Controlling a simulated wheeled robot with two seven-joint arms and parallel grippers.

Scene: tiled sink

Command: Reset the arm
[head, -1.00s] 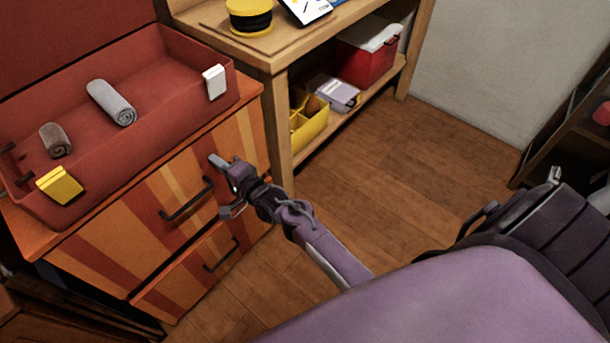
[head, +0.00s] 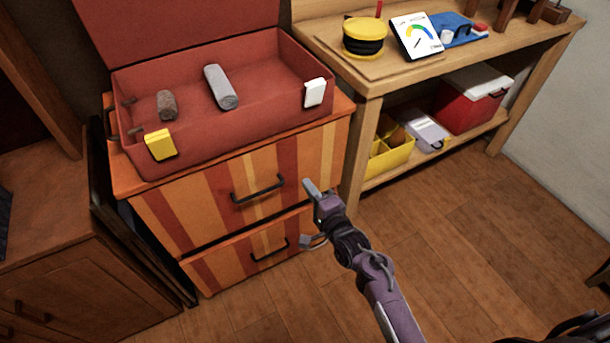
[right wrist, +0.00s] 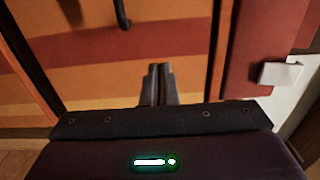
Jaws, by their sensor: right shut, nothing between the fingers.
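My right gripper (head: 310,186) is in front of the orange and red striped drawer cabinet (head: 205,208), just right of the upper drawer's black handle (head: 258,189). It is empty. In the right wrist view its two fingers (right wrist: 160,84) lie side by side, shut, with striped drawer front behind them. I see no contact with the cabinet in either view. My left gripper is not in view.
A wooden workbench (head: 366,82) stands to the right. Wooden floor (head: 450,230) is clear.

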